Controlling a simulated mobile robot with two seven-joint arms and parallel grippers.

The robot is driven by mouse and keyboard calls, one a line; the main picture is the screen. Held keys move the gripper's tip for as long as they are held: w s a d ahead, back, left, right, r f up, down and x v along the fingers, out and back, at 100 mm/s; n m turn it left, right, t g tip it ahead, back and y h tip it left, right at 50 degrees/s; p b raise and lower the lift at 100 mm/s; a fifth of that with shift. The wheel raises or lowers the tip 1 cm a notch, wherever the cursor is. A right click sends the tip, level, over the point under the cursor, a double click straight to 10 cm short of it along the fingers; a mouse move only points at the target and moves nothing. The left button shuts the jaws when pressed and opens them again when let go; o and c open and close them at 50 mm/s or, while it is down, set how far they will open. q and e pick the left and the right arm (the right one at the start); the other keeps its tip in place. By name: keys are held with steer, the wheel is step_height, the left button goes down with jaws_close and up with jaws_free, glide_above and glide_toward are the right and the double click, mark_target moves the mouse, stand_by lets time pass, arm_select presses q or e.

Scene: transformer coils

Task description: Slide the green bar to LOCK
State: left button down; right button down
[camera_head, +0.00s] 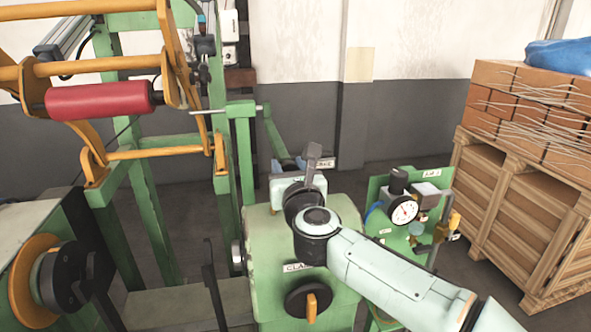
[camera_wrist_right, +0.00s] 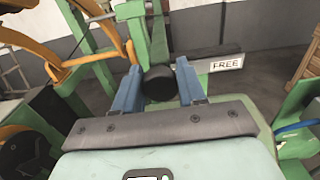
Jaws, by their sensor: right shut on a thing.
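The green bar (camera_wrist_right: 157,36) runs away from the camera in the right wrist view and ends in a round black knob (camera_wrist_right: 158,84). It also shows as a slanted green bar (camera_head: 272,133) behind the machine in the head view. My right gripper (camera_wrist_right: 157,88) has its two blue fingers on either side of the black knob and is shut on it. In the head view its fingers (camera_head: 288,164) are partly hidden by my wrist. A FREE label (camera_wrist_right: 227,64) is just right of the knob. No LOCK label is readable. My left gripper is out of view.
A green machine housing (camera_head: 260,245) with a CLAMP label stands below my right wrist. A gauge panel (camera_head: 404,212) is to its right. A winding frame with a red roller (camera_head: 98,101) is at left.

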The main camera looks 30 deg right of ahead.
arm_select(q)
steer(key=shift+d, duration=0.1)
arm_select(e)
steer(key=shift+a+r, duration=0.2)
steer(key=shift+a, duration=0.05)
steer(key=c, duration=1.1)
jaws_free()
steer(key=o, duration=0.4)
steer(key=shift+w+a+f, duration=0.1)
steer(key=shift+s, duration=0.55)
arm_select(q)
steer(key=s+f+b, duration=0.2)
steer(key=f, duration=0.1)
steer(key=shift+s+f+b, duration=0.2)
steer(key=shift+b, duration=0.1)
arm_select(e)
steer(key=v, duration=1.2)
steer(key=shift+s, duration=0.2)
